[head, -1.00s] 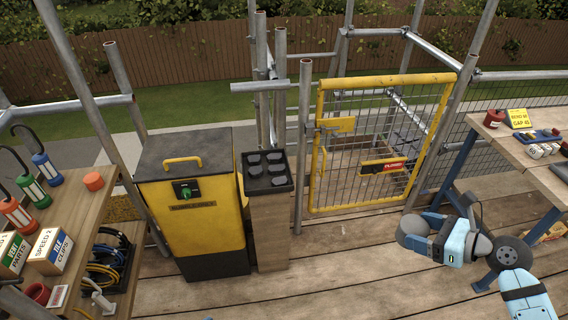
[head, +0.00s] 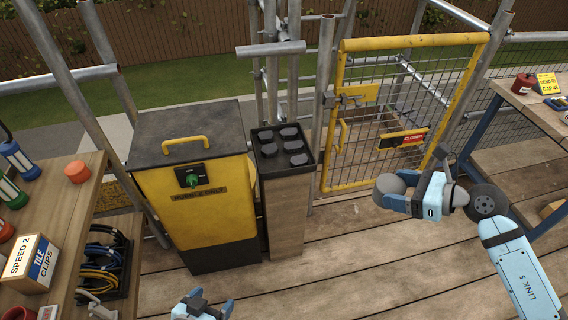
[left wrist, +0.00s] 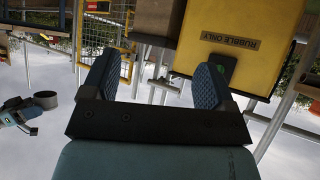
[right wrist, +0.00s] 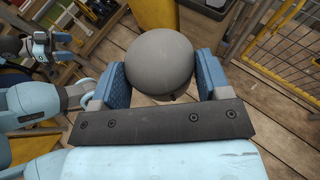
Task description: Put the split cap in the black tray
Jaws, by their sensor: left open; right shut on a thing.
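A grey rounded cap (head: 389,184) is held in my right gripper (right wrist: 160,75), which is shut on it. It fills the space between the blue finger pads in the right wrist view (right wrist: 158,58). No split shows on the side I see.
A yellow rubble bin (head: 205,212) with a dark lid stands just left of the tray. A yellow mesh gate (head: 372,115) and scaffold poles stand behind and to the right. A left bench (head: 70,215) holds a box and lamps. Deck boards in front are clear.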

